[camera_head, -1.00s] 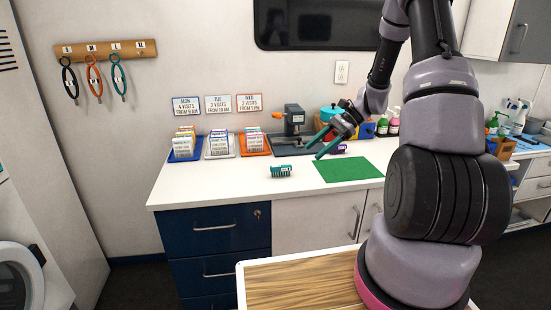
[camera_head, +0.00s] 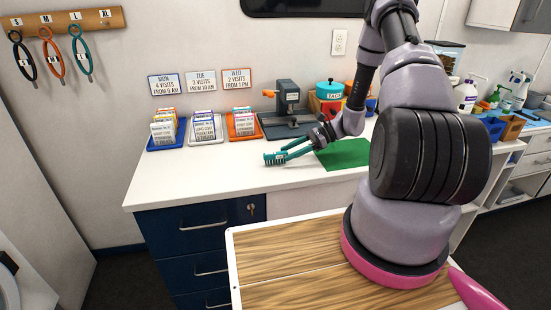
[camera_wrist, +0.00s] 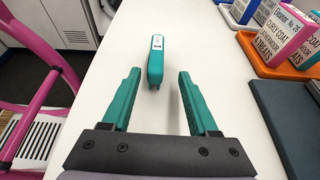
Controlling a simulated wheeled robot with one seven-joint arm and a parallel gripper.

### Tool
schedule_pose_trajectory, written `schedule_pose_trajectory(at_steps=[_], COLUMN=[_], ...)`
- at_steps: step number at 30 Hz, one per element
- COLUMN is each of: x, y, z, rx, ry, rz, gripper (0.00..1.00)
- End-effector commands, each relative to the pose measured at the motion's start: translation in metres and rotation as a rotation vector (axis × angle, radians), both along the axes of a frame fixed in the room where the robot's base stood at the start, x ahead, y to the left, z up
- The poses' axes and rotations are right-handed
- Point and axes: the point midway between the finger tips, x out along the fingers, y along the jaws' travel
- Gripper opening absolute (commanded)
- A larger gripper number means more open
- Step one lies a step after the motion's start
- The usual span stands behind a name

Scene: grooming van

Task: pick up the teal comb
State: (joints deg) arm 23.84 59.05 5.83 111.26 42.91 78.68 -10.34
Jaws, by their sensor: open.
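The teal comb (camera_head: 275,158) lies on the white counter (camera_head: 200,180), left of the green mat. In the wrist view the comb (camera_wrist: 156,60) shows end-on, with a small white label, just beyond and between my fingertips. My gripper (camera_head: 285,150) reaches in from the right with its teal fingers close to the comb. In the wrist view my gripper (camera_wrist: 157,75) has its two fingers well apart, with nothing between them but bare counter. Whether a finger touches the comb cannot be told.
The green mat (camera_head: 343,155) lies right of the comb. Behind stand blue (camera_head: 166,143), white (camera_head: 205,138) and orange (camera_head: 241,132) trays of packets and a dark grey press-like device (camera_head: 288,105). Counter left of the comb is clear. A wooden-topped surface (camera_head: 285,260) is in front.

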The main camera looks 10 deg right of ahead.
Motion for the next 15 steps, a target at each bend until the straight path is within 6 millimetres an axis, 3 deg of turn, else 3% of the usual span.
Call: schedule_pose_trajectory(at_steps=[9, 15], x=[-0.005, -0.004], y=[0.042, 0.050], z=[-0.012, -0.015], rx=[0.001, 0.000], ry=[0.001, -0.001], rz=[0.004, 0.001], gripper=[0.60, 0.60])
